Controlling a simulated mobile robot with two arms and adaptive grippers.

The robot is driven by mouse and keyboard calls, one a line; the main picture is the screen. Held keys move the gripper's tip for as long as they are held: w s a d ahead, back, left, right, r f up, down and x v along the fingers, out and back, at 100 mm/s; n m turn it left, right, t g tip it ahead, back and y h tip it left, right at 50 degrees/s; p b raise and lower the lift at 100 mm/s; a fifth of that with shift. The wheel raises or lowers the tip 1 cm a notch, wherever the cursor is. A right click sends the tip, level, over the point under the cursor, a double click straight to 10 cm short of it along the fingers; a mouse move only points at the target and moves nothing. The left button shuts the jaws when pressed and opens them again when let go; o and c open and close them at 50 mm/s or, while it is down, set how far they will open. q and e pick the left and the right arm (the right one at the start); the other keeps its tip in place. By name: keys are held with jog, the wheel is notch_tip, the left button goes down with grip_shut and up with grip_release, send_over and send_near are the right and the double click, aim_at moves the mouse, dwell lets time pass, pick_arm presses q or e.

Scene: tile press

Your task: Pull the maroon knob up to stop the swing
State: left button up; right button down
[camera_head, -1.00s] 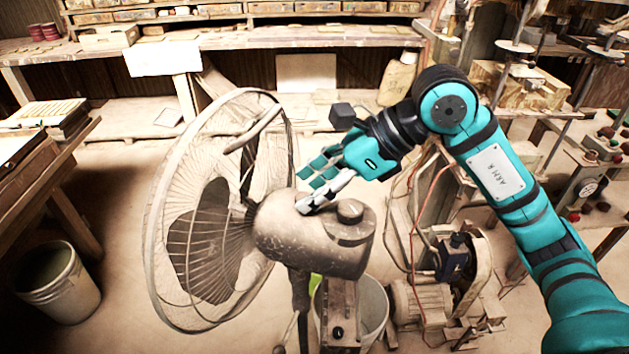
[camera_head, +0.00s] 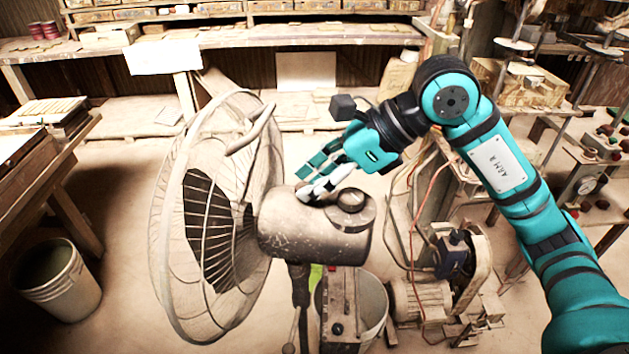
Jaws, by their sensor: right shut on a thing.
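The fan's motor housing (camera_head: 300,232) is pale, worn and scuffed, and sits behind its wire cage (camera_head: 178,180) on a dark post (camera_head: 301,285). My right gripper (camera_head: 310,190) reaches in from the right, with its fingertips low on top of the housing. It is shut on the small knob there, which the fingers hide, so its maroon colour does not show. A round, pale cap (camera_head: 351,199) stands on the housing just right of the fingertips. My left gripper is not in view.
A motor-driven machine (camera_head: 455,265) with hoses stands to the right, under my arm. Another bucket (camera_head: 58,280) is at the left. Bare floor lies between it and the fan.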

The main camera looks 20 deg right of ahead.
jog(key=shift+w+d+r, duration=0.15)
jog(key=shift+w+r, duration=0.15)
jog(key=shift+r, duration=0.35)
jog(key=c, duration=1.4)
grip_release()
jog(key=o, duration=0.3)
jog(key=shift+w+f, duration=0.25)
jog(key=shift+s+r, duration=0.15)
jog(key=shift+s, duration=0.05)
jog(key=shift+s+d+r, duration=0.1)
jog(key=shift+d+r, duration=0.15)
jog(key=v, duration=1.1)
jog(key=shift+d, duration=0.2)
jog(key=shift+a+f, duration=0.1)
